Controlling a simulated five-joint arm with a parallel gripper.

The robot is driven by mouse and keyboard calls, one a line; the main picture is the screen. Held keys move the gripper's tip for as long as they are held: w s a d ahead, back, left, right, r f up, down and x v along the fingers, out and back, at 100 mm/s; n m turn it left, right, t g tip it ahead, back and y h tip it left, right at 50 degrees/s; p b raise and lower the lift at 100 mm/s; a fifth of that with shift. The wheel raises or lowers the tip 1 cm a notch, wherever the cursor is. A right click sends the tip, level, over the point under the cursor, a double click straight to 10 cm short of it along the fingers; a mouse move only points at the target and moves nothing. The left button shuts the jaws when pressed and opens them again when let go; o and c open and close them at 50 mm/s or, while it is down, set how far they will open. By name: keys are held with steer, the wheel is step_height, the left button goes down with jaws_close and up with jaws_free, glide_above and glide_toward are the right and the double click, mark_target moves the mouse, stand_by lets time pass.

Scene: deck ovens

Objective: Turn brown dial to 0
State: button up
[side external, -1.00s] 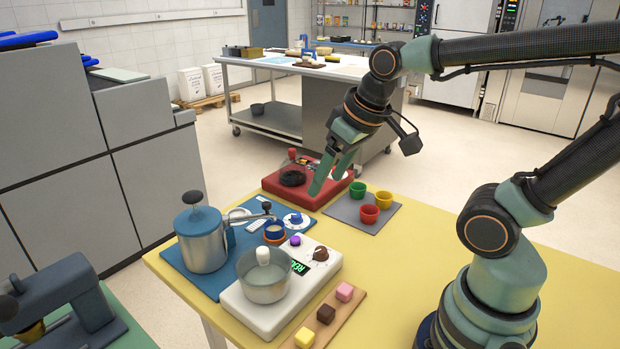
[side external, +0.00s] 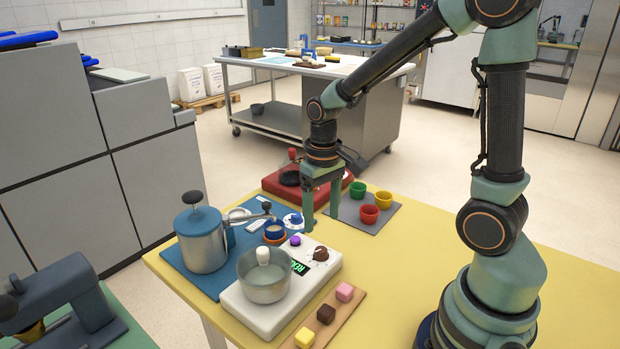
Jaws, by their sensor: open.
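The brown dial (side external: 320,254) sits on the right part of the white scale-like unit (side external: 258,313), beside a small purple knob (side external: 295,240) and a green-lit display (side external: 299,267). The dial's scale marks are too small to read. My gripper (side external: 321,219) points down with its fingers open and empty. In the picture it is just above and behind the dial, apart from it.
A metal pot (side external: 264,281) stands on the white unit. A steel jug (side external: 202,241) is on the blue mat at left. A red unit (side external: 280,187) and coloured cups (side external: 369,214) are behind. Small cubes (side external: 326,314) lie on a board in front. The yellow table (side external: 410,262) is clear at right.

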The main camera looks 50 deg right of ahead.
mark_target(321, 249)
step_height(321, 249, down, 8)
steer(key=shift+f, duration=0.2)
steer(key=shift+c, duration=0.4)
jaws_close()
